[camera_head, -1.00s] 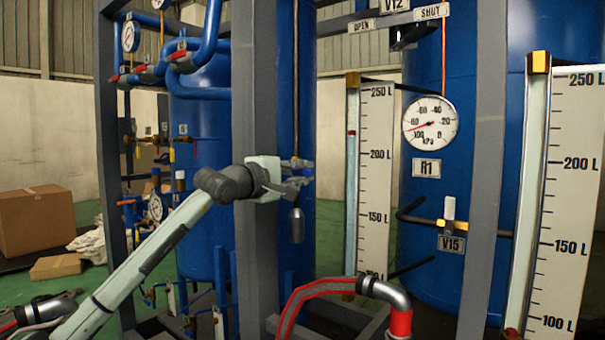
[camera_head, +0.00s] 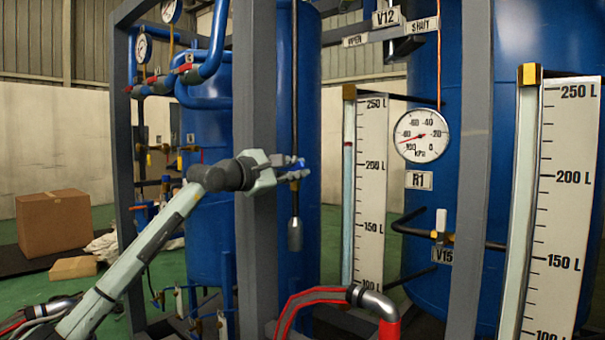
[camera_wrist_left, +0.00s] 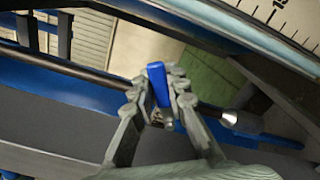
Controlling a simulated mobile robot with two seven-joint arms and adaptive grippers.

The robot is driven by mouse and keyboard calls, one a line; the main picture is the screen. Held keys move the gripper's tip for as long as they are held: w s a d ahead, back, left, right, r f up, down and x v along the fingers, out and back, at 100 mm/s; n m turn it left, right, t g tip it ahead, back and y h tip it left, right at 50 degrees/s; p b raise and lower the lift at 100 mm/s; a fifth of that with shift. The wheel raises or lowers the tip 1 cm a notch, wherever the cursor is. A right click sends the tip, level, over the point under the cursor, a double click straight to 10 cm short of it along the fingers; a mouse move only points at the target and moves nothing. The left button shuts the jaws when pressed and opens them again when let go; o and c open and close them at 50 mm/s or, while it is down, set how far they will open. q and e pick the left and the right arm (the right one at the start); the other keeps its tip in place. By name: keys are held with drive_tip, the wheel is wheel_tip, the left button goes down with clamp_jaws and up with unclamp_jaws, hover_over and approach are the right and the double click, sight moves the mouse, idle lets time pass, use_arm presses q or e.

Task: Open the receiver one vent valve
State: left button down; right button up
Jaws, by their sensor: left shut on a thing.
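My left gripper (camera_head: 296,172) is shut on a small blue handle (camera_head: 300,163) on a thin vertical pipe (camera_head: 295,120) with a grey end piece (camera_head: 295,235). In the left wrist view, the blue handle (camera_wrist_left: 158,83) stands between the fingertips (camera_wrist_left: 160,98). Receiver one is the blue tank (camera_head: 450,100) tagged R1 (camera_head: 419,180), with a round gauge (camera_head: 421,135) whose needle points left. A V12 tag (camera_head: 386,18) hangs above, with OPEN (camera_head: 355,41) and SHUT (camera_head: 424,25) tags beside a black lever (camera_head: 404,48). My right gripper is out of view.
A grey frame post (camera_head: 257,80) stands right beside my left gripper; another post (camera_head: 472,170) crosses the tank. Two level scales (camera_head: 371,200) (camera_head: 562,210) stand at the right. Valve V15 (camera_head: 441,225) is below the gauge. A cardboard box (camera_head: 53,222) lies at the far left.

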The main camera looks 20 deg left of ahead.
use_arm(q)
drive_tip(key=n, duration=0.1)
drive_tip(key=a+r+n+p, duration=0.1)
drive_tip(key=n, duration=0.1)
drive_tip(key=shift+w+r, duration=0.2)
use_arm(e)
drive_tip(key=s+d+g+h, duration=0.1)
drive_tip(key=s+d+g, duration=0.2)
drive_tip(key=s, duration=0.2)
use_arm(q)
drive_tip(key=n+p, duration=0.1)
drive_tip(key=n, duration=0.1)
drive_tip(key=a+r+n, duration=0.1)
drive_tip(key=n, duration=0.1)
drive_tip(key=w+a+n+p, duration=0.1)
drive_tip(key=shift+a+r+n+p, duration=0.15)
drive_tip(key=shift+n+p, duration=0.15)
drive_tip(key=shift+n, duration=0.1)
drive_tip(key=shift+w+a+n+p, duration=0.1)
drive_tip(key=shift+a+n+p, duration=0.4)
drive_tip(key=shift+n, duration=0.5)
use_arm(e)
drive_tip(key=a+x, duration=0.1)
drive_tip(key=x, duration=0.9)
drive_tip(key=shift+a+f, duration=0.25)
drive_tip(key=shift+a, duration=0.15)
use_arm(q)
drive_tip(key=c, duration=1.5)
unclamp_jaws()
drive_tip(key=v, duration=1.2)
